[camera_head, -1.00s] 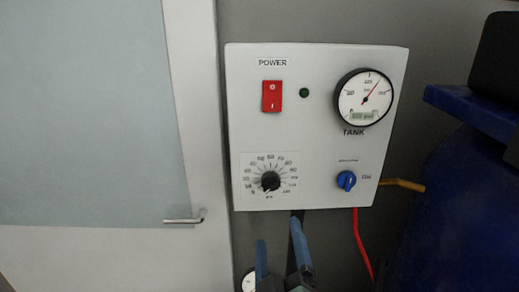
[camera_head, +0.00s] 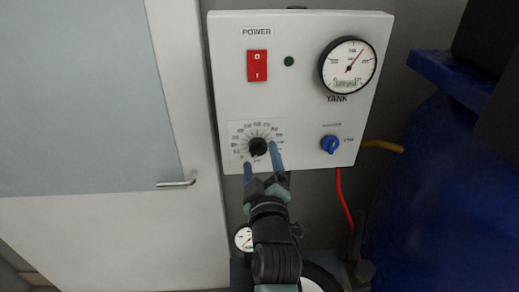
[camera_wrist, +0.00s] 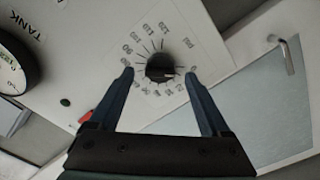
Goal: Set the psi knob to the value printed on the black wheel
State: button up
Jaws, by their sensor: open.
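The black psi knob (camera_head: 258,146) sits in the middle of a printed dial (camera_head: 243,128) at the lower left of the white control panel (camera_head: 300,100). My gripper (camera_head: 260,158) is open, with its blue fingers pointing up at the dial, one on each side of the knob. In the wrist view the knob (camera_wrist: 160,67) lies between and slightly beyond the two fingertips (camera_wrist: 160,73), with visible gaps on both sides.
The panel also bears a red power switch (camera_head: 257,66), a green lamp (camera_head: 289,61), a tank gauge (camera_head: 348,66) and a blue knob (camera_head: 330,144). A white door with a handle (camera_head: 176,183) is at left. A blue barrel (camera_head: 430,200) stands at right.

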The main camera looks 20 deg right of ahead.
aim_at(258, 148)
jog(key=shift+x, duration=1.25)
grip_shut()
